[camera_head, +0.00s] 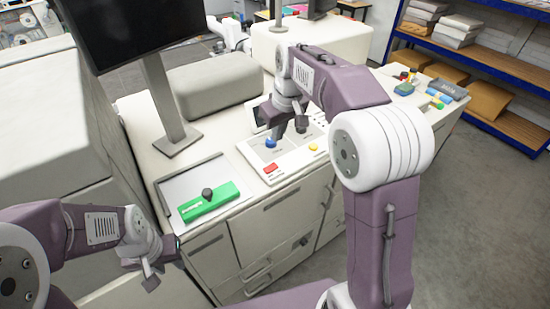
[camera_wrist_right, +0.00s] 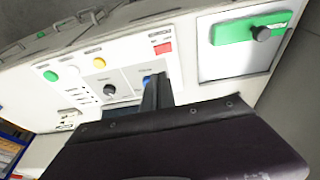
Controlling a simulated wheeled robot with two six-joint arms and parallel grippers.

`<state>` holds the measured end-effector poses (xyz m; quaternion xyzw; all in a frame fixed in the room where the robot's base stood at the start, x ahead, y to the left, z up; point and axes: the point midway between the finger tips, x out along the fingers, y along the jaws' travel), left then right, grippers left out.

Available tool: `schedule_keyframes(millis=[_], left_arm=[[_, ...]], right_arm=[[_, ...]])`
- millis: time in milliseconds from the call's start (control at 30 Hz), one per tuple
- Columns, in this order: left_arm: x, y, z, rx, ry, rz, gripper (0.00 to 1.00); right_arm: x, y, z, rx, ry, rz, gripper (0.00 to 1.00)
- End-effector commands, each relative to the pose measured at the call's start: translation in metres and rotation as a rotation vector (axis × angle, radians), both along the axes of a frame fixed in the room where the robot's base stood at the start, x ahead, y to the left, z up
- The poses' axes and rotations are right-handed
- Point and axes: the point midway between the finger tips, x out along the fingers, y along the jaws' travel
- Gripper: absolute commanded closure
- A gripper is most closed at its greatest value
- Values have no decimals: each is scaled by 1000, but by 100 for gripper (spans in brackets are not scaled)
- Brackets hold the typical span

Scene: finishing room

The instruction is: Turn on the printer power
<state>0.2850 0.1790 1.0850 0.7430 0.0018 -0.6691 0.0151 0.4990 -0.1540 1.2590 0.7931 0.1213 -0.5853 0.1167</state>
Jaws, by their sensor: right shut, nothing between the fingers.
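The light control panel (camera_head: 262,157) lies on the white printer body. It carries a blue knob (camera_head: 271,142), a red button (camera_head: 270,169) and a yellow button (camera_head: 313,147). My right gripper (camera_head: 280,132) is shut and empty, just above the blue knob. In the right wrist view its fingers (camera_wrist_right: 155,92) partly cover the blue knob (camera_wrist_right: 148,81); I cannot tell whether they touch it. That view also shows a black knob (camera_wrist_right: 104,90) and green (camera_wrist_right: 50,75) and white buttons. My left gripper (camera_head: 163,272) looks open and empty, low at the left in front of the printer.
A green bar with a black knob (camera_head: 208,203) sits on a grey plate left of the panel. A monitor (camera_head: 135,30) stands behind on a post (camera_head: 167,105). Small coloured items and a dark tray (camera_head: 445,88) lie at the right end. Blue shelving stands at the right.

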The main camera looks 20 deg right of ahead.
Motion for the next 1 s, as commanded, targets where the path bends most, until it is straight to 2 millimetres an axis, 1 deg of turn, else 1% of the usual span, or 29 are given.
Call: schedule_keyframes(millis=[467,600,700,800,1000], left_arm=[[0,0,11,0,0,0,66],[0,0,16,0,0,0,66],[0,0,17,0,0,0,66],[0,0,18,0,0,0,66],[0,0,17,0,0,0,66]], right_arm=[[26,5,-93,-1,7,0,100],[26,2,-114,-1,6,0,100],[27,1,-124,0,4,0,100],[27,1,-129,0,3,0,100],[27,1,-130,0,1,0,100]])
